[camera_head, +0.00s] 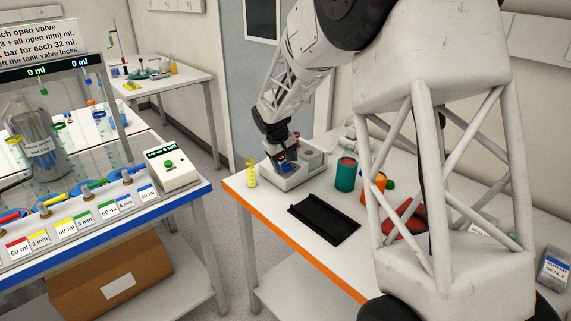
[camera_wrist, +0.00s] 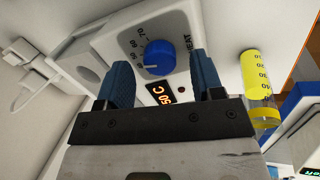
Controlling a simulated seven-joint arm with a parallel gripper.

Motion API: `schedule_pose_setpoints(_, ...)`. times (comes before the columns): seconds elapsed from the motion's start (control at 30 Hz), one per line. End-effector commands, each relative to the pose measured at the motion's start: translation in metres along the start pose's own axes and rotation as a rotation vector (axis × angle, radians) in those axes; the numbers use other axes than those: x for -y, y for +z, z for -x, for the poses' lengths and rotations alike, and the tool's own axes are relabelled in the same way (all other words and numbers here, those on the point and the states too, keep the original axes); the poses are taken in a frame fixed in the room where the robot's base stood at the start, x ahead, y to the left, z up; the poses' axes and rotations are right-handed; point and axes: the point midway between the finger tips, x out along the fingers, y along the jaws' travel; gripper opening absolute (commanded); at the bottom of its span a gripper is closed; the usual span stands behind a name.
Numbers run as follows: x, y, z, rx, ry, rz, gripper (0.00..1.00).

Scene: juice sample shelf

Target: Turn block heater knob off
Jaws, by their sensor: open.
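The block heater is a white box (camera_head: 288,181) at the far end of the orange-edged bench; its front panel (camera_wrist: 125,38) fills the upper wrist view. Its round blue knob (camera_wrist: 159,57) has a dial of numbers around it, "HEAT" at its right and a pale mark at lower left. A lit display (camera_wrist: 160,93) under the knob appears to read 50 C. My gripper (camera_wrist: 160,62) is open, its blue fingers appearing on either side of the knob; contact cannot be told. In the head view my gripper (camera_head: 281,160) is at the heater and hides the knob.
A yellow graduated cylinder (camera_head: 252,174) stands close beside the heater, also in the wrist view (camera_wrist: 257,75). A black tray (camera_head: 324,221), a green cylinder (camera_head: 345,176) and an orange one (camera_head: 374,188) are on the bench. A blue-edged bench (camera_head: 190,203) stands left across a gap.

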Motion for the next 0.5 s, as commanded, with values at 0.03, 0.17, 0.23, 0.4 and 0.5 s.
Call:
schedule_pose_setpoints(0.03,0.0,0.0001,-0.005,0.001,0.0,0.0,0.61)
schedule_pose_setpoints(0.17,-0.0002,-0.0002,-0.0121,0.0,0.0,0.0,0.61)
schedule_pose_setpoints(0.23,-0.0003,-0.0002,-0.0137,-0.001,0.0,0.0,0.61)
schedule_pose_setpoints(0.4,-0.0004,-0.0002,-0.0144,-0.001,0.001,0.0,0.61)
schedule_pose_setpoints(0.5,-0.0004,-0.0002,-0.0144,-0.001,0.0,0.0,0.61)
